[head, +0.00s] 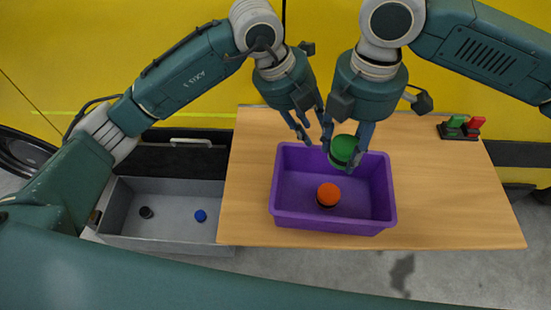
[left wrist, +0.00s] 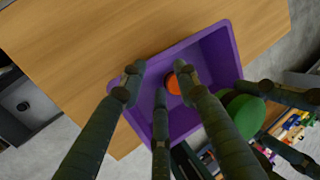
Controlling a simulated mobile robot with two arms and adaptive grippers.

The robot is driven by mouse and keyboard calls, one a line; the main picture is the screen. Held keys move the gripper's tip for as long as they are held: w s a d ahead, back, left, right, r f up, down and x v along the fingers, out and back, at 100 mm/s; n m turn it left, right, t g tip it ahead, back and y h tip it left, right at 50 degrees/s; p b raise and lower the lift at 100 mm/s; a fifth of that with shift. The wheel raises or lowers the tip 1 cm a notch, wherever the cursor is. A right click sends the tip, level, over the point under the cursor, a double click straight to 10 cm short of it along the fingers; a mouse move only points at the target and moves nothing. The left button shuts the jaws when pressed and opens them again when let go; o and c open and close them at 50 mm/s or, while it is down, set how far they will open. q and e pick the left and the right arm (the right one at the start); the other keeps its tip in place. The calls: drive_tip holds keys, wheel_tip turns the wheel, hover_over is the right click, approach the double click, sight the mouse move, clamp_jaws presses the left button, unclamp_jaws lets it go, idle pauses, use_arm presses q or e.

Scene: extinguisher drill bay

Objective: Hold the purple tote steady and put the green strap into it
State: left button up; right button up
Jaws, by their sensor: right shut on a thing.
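The purple tote (head: 330,222) stands on the wooden table, and it also shows in the left wrist view (left wrist: 224,60). My right gripper (head: 343,154) is shut on the green strap (head: 344,147), a rounded green bundle with a dark underside, at the tote's back part. I cannot tell how high above the tote floor it is. The strap shows at the right of the left wrist view (left wrist: 246,114), partly hidden by fingers. My left gripper (head: 314,138) is open near the tote's back-left rim. Its fingers are spread and empty; contact with the rim is unclear.
An orange rounded thing (head: 328,194) lies inside the tote. A small stand with green and red pieces (head: 461,127) is at the table's back right. Left of the table is an open grey drawer (head: 170,220) with a dark and a blue thing.

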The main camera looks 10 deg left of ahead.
sight(278, 171)
use_arm(q)
drive_tip(key=s+a+f+y, duration=0.1)
drive_tip(key=s+a, duration=0.1)
drive_tip(key=s+a+f+g+y, duration=0.1)
drive_tip(key=s+a, duration=0.1)
drive_tip(key=s, duration=0.1)
drive_tip(key=s+a+f+m+y, duration=0.1)
drive_tip(key=s+a+f, duration=0.1)
drive_tip(key=shift+s+a+y, duration=0.15)
drive_tip(key=shift+y, duration=0.25)
drive_tip(key=shift+g, duration=0.3)
drive_tip(key=f, duration=1.2)
drive_tip(key=shift+s+d+f, duration=0.1)
drive_tip(key=shift+d, duration=0.1)
clamp_jaws()
